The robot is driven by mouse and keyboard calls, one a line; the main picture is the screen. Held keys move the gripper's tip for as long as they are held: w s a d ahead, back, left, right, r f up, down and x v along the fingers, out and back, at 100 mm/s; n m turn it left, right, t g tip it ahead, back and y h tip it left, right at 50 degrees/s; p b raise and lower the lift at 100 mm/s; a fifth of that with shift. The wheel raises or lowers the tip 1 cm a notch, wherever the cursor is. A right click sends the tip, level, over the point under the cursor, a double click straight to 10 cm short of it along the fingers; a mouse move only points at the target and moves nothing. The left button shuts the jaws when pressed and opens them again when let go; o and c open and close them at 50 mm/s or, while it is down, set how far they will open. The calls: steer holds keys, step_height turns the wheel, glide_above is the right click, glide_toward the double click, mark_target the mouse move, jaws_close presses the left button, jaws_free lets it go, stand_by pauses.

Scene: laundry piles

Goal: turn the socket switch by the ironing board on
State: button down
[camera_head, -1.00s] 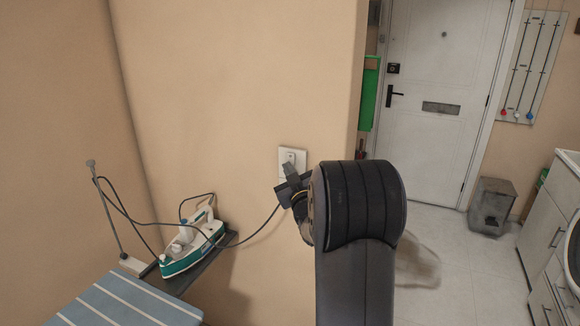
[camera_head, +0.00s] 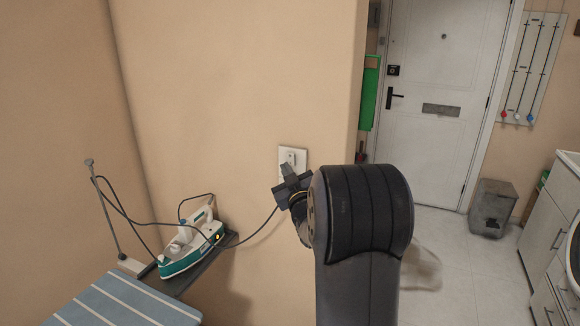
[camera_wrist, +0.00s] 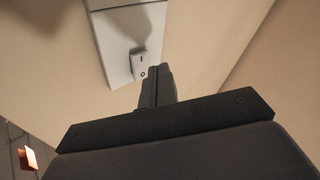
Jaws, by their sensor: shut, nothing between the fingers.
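The white socket plate (camera_head: 293,155) is on the beige wall above and right of the iron. In the wrist view, the plate (camera_wrist: 118,35) carries a white rocker switch (camera_wrist: 143,64) marked I and O. My gripper (camera_head: 288,170) is shut and empty, in front of the plate's lower part. In the wrist view, its fingertips (camera_wrist: 158,70) are just beside the O end of the switch; I cannot tell if they touch it. The rocker's tilt is hard to read. The iron (camera_head: 190,245) shows a small orange light. The striped ironing board (camera_head: 130,305) is at lower left.
A cord (camera_head: 258,228) runs from the iron towards the socket. A thin metal rod (camera_head: 103,210) stands left of the iron. The wall ends right of the socket, with a white door (camera_head: 440,70), grey bin (camera_head: 492,208) and open floor beyond.

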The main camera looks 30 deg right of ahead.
steer(key=s+a+b, duration=0.1)
steer(key=s+a, duration=0.1)
steer(key=s+a+b, duration=0.1)
steer(key=a, duration=0.1)
steer(key=shift+r+b, duration=0.35)
steer(key=shift+d, duration=0.1)
steer(key=w+d+p, duration=0.1)
steer(key=p, duration=0.2)
steer(key=shift+d+r, duration=0.1)
steer(key=p, duration=0.3)
steer(key=shift+p, duration=0.3)
